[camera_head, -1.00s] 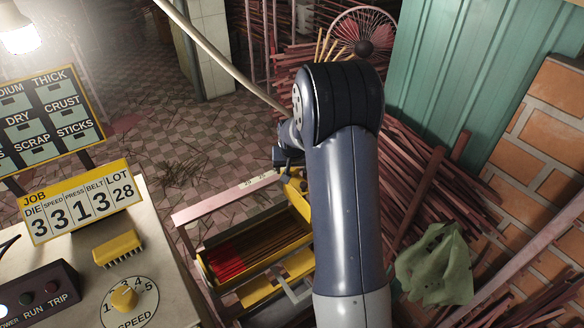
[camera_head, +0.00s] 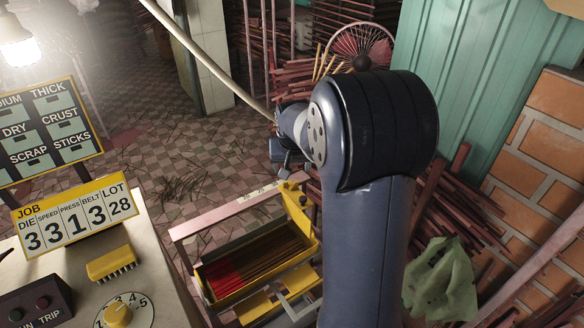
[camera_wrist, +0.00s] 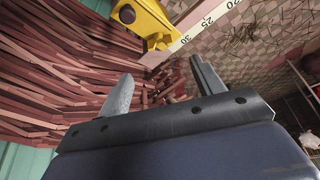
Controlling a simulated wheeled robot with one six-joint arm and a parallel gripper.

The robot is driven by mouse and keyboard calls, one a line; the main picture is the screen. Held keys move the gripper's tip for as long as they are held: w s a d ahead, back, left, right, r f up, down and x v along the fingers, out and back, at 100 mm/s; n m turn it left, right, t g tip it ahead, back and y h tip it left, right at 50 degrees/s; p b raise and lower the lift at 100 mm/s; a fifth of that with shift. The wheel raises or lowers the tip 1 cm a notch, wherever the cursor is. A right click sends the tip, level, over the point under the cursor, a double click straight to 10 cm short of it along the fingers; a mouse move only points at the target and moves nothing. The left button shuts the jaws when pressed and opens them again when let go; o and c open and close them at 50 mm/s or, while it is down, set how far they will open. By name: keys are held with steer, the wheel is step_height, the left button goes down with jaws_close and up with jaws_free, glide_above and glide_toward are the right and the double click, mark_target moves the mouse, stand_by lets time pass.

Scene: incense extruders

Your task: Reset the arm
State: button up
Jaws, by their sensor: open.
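My gripper (camera_wrist: 158,88) shows in the wrist view with its two fingers spread apart and nothing between them. In the head view my gripper (camera_head: 283,163) is partly hidden at the left of my arm, above the far end of the yellow tray. The yellow tray (camera_head: 208,285) holds red-tipped and brown sticks and rests in a pink frame. In the wrist view a yellow part (camera_wrist: 150,18) and a ruler (camera_wrist: 203,30) lie beyond the fingertips, apart from them. My arm hides part of the frame and the stick pile.
A table at the left carries a job sign (camera_head: 75,215), a yellow brush (camera_head: 111,262) and a speed dial (camera_head: 117,314). Piles of reddish sticks (camera_head: 445,205), a green cloth (camera_head: 440,278) and a brick wall (camera_head: 545,150) are at the right. Tiled floor (camera_head: 150,150) is open behind.

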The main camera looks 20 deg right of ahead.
mark_target(291, 183)
steer(key=shift+f, duration=0.1)
steer(key=p+x, duration=0.1)
steer(key=x, duration=0.9)
steer(key=shift+w+d+f, duration=0.1)
steer(key=shift+w+f, duration=0.1)
steer(key=shift+f, duration=0.1)
steer(key=shift+r, duration=0.1)
